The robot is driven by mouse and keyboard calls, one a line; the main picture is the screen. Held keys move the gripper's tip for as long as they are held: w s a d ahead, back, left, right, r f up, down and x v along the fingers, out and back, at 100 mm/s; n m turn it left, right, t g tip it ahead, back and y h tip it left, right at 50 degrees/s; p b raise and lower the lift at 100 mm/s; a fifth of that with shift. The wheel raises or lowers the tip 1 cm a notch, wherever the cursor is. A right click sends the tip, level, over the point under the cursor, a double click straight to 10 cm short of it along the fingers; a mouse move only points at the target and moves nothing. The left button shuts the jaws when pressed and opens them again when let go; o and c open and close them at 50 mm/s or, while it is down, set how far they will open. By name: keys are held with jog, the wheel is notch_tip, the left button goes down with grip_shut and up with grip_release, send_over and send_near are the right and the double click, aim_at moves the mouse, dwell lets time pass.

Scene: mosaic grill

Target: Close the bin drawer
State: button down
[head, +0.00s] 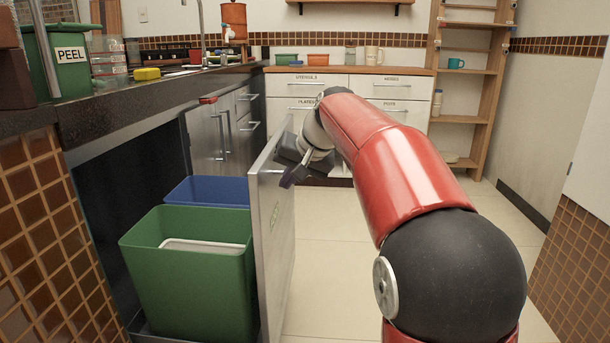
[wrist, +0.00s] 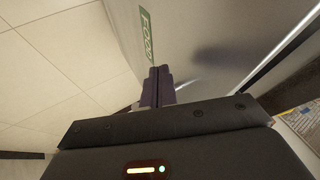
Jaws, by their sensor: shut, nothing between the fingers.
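The bin drawer (head: 278,240) is pulled out from under the dark counter in the head view. Its metal front stands well away from the cabinet opening. A green bin (head: 190,280) and a blue bin (head: 208,191) sit in it; something pale lies in the green one. My gripper (head: 288,180) is at the far upper end of the drawer front, close to its top edge. In the wrist view the shut, empty fingers (wrist: 157,85) point along the drawer front (wrist: 195,40) beside a green FOOD label (wrist: 147,35). I cannot tell whether they touch it.
The dark counter (head: 105,112) runs along the left, with a green PEEL bin (head: 70,60) on it. Cabinets with drawers (head: 395,88) stand at the back, beside a wooden shelf (head: 475,95). The tiled floor (head: 330,250) right of the drawer is free except for my arm.

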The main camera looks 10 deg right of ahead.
jog(key=shift+w+a, duration=0.3)
jog(key=shift+a, duration=0.5)
jog(key=shift+a, duration=0.1)
